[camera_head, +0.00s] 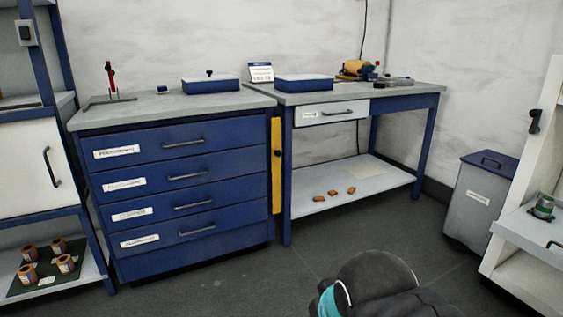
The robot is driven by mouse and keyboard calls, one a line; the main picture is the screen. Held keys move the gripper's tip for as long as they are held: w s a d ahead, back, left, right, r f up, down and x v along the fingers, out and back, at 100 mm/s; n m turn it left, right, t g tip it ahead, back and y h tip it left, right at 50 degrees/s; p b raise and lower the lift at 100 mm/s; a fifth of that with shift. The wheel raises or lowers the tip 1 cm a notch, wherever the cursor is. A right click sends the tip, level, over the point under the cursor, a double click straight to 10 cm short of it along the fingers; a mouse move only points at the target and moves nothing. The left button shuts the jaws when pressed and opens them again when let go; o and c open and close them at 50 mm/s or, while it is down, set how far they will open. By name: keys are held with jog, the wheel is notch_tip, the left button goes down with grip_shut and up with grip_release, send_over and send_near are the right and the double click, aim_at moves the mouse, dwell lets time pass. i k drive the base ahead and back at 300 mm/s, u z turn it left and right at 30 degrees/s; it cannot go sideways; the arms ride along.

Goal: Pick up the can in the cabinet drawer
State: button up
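A small green can with a grey top (543,207) stands upright at the right edge of the head view. It is in or on what looks like a pulled-out drawer (522,231) of the white cabinet (535,150), with a dark handle at its front. The picture's edge cuts off part of the drawer and cabinet. A dark, rounded part of my arm with a teal band shows at the bottom centre, left of and apart from the can. My gripper's fingers are not in view.
A blue drawer chest (235,166) with closed drawers and a blue workbench (420,101) stand along the back wall. A grey bin (480,200) stands left of the white cabinet. The middle floor is clear.

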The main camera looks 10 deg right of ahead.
aim_at(544, 208)
jog(key=z, duration=0.1)
jog(key=i, duration=1.85)
jog(key=z, duration=0.95)
jog(key=i, duration=1.05)
jog(key=z, duration=1.65)
jog(key=i, duration=0.8)
jog(key=z, duration=0.55)
